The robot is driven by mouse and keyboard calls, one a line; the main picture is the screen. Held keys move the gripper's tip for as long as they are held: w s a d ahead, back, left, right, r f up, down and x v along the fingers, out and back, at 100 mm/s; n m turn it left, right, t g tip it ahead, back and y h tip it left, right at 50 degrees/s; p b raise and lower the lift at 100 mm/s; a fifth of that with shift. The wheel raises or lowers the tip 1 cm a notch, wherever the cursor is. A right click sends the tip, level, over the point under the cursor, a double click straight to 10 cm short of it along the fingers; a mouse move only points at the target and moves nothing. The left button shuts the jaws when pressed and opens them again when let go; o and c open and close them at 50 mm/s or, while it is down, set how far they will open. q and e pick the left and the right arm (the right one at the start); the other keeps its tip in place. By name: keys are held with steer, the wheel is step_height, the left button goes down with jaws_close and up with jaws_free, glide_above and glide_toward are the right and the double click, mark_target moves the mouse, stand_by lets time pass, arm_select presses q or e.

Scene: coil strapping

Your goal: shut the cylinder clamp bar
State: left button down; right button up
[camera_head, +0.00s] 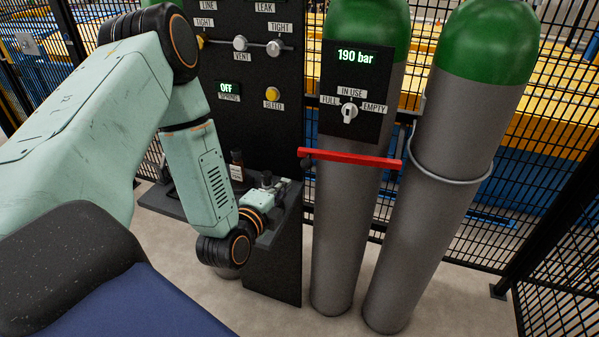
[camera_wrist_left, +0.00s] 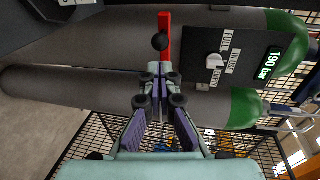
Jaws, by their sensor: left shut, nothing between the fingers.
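The red clamp bar (camera_head: 350,157) runs across the front of the left grey cylinder (camera_head: 345,215), its right end near a bracket between the two cylinders. A black ball knob (camera_head: 306,162) sits at its left end. I cannot tell whether the bar is fully against the cylinder. My left gripper (camera_head: 285,186) is left of the cylinder, below the knob, partly hidden by its own wrist. In the left wrist view the shut, empty fingers (camera_wrist_left: 160,70) point at the knob (camera_wrist_left: 160,41) and red bar (camera_wrist_left: 164,22); contact cannot be told. My right gripper is not in view.
A gauge panel (camera_head: 355,90) reading 190 bar hangs before the left cylinder. The right cylinder (camera_head: 440,130) has a grey ring round it. A black valve panel (camera_head: 250,75) and a dark shelf (camera_head: 287,200) stand at the left. Mesh fencing (camera_head: 560,140) closes the back.

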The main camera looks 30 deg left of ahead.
mark_target(305, 167)
arm_select(q)
steer(key=x, duration=0.6)
steer(key=shift+w+d, duration=0.2)
steer(key=shift+w, duration=0.05)
steer(key=shift+x, duration=1)
steer(key=shift+w+a+f, duration=0.1)
steer(key=shift+w+f, duration=0.05)
steer(key=shift+w, duration=0.25)
steer(key=shift+s, duration=0.1)
steer(key=shift+a, duration=0.15)
steer(key=shift+w+a, duration=0.35)
steer(key=shift+w, duration=0.25)
steer(key=shift+w+a, duration=0.35)
steer(key=shift+w, duration=0.25)
